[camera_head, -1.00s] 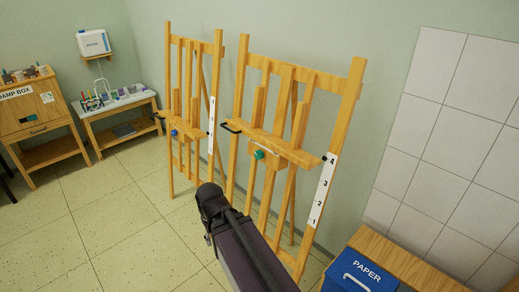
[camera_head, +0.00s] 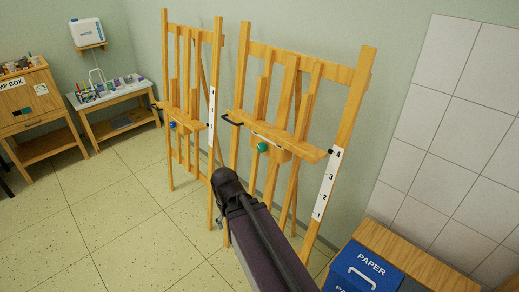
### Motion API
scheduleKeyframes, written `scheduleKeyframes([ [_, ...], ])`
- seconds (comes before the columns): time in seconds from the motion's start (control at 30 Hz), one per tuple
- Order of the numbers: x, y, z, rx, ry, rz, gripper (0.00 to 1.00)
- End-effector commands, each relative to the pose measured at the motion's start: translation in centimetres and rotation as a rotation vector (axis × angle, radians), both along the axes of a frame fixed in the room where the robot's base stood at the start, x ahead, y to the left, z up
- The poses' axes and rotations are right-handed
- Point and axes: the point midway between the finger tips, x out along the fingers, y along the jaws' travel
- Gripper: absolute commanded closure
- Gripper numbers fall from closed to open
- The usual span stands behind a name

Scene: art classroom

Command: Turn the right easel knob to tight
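Two wooden easels stand against the wall. The right easel (camera_head: 310,73) has a green knob (camera_head: 262,147) below its tray ledge, a black handle at the ledge's left end, and a white strip numbered 1 to 4 (camera_head: 327,184) on its right leg. The left easel (camera_head: 217,40) has a blue knob (camera_head: 173,125). My dark arm reaches up from the bottom edge in front of the right easel's lower part, below and apart from the green knob. My gripper's fingers cannot be made out. The green knob's setting is too small to read.
A blue PAPER bin (camera_head: 362,269) and a wooden cabinet top (camera_head: 420,262) stand at the lower right. A low table with art supplies (camera_head: 119,101) and a wooden damp box (camera_head: 30,105) stand at the left. The tiled floor (camera_head: 110,215) at the lower left is clear.

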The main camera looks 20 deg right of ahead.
Motion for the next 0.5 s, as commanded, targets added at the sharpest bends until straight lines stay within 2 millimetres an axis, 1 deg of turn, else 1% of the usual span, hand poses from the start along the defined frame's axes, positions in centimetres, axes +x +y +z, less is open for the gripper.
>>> scheduleKeyframes([
  [0.17, 1.9, -2.1, -1.2, -0.116, 0.0, 0.11, 0.08],
  [0.27, 3.4, -3.4, -1.8, -0.22, 0.009, 0.212, 0.08],
  [0.4, 5.9, -5.6, -2.3, -0.398, 0.046, 0.386, 0.08],
  [0.5, 7.8, -7.0, -2.3, -0.533, 0.091, 0.516, 0.08],
])
